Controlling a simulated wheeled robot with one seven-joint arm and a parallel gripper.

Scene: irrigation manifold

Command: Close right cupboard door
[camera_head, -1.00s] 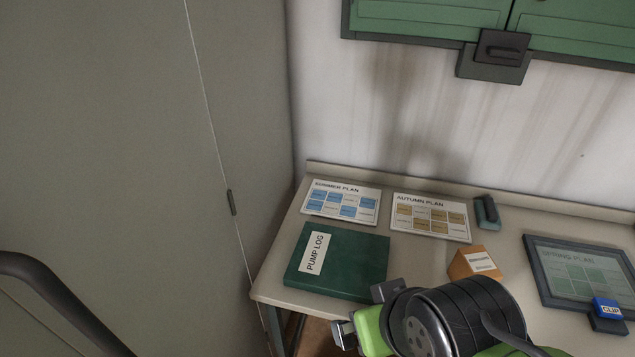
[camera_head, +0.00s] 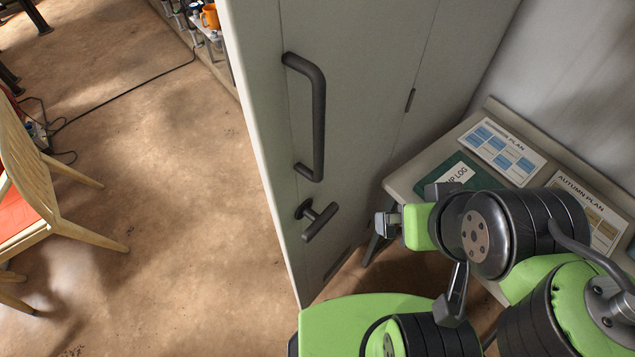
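A tall grey cupboard door (camera_head: 355,60) stands upright in the middle of the head view, its free edge toward the left. It carries a long dark bar handle (camera_head: 318,120) and a dark lever latch (camera_head: 318,222) below it. A small dark hinge (camera_head: 410,100) sits on the seam at its right. The door appears swung open, but the cupboard's inside is hidden. My gripper (camera_head: 387,222) is right of the lever latch, near the lower part of the door and apparently apart from it. Its fingers are small and partly hidden, so their opening is unclear.
A table (camera_head: 400,182) with a green pump log (camera_head: 430,180) and plan sheets stands right, behind my arm. Open brown floor (camera_head: 170,200) lies left of the door. A wooden chair (camera_head: 35,180) is far left, a cable (camera_head: 120,100) behind it. An orange mug (camera_head: 210,16) shows at the top.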

